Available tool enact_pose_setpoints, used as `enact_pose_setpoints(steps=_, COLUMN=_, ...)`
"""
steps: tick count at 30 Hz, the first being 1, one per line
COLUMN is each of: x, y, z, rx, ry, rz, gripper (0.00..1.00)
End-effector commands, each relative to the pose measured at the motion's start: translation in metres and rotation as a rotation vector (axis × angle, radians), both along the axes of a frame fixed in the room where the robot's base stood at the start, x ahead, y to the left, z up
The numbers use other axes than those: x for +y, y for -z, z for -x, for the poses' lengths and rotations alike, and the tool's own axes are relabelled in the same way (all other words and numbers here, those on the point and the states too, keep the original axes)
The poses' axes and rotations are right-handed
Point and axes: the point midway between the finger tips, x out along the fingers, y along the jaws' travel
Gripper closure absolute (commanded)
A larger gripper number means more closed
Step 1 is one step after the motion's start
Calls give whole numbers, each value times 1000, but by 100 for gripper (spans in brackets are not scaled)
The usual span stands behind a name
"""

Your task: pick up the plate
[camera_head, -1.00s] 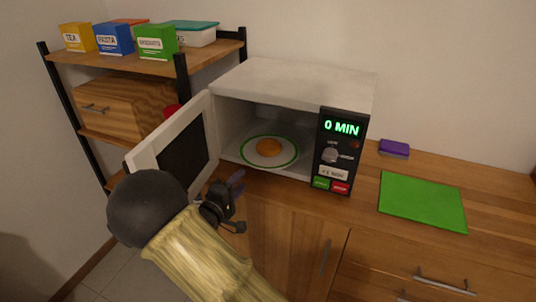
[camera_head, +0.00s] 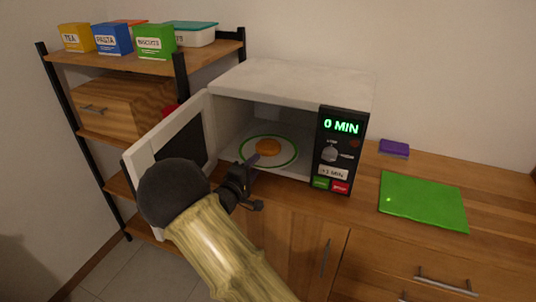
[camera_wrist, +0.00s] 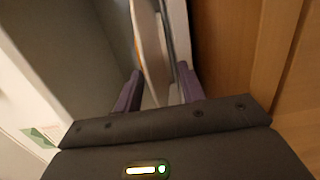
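The plate (camera_head: 288,157) is white with a green ring and has a round orange food item (camera_head: 268,147) on it. It lies inside the open microwave (camera_head: 290,84). My gripper (camera_head: 256,182) is just in front of the microwave opening, close to the plate's near edge. In the wrist view my gripper (camera_wrist: 158,88) is open, with its two purple fingers apart. The plate (camera_wrist: 150,50) shows edge-on there, with its rim in line with the gap between the fingers. I cannot tell whether either finger touches it.
The microwave door (camera_head: 150,145) stands open to the left, close to my arm. The control panel (camera_head: 340,150) is to the right. A green mat (camera_head: 423,200) and a purple block (camera_head: 394,149) lie on the wooden counter (camera_head: 500,190). A shelf (camera_head: 90,60) with boxes stands left.

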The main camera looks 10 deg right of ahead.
Motion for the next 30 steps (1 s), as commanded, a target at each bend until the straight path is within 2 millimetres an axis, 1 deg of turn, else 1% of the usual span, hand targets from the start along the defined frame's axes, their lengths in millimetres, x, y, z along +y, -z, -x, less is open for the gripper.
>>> enact_pose_setpoints(steps=3, x=-4, y=0, z=-3, rx=1, ry=1, rz=-1, gripper=60)
enact_pose_setpoints(steps=17, x=-3, y=0, z=-3, rx=1, ry=1, rz=1, gripper=60)
enact_pose_setpoints(steps=18, x=-3, y=0, z=-3, rx=1, ry=1, rz=1, gripper=68)
enact_pose_setpoints(steps=23, x=-3, y=0, z=-3, rx=1, ry=1, rz=1, gripper=100)
enact_pose_setpoints(steps=30, x=-3, y=-1, z=-3, rx=-1, ry=1, rz=1, gripper=100)
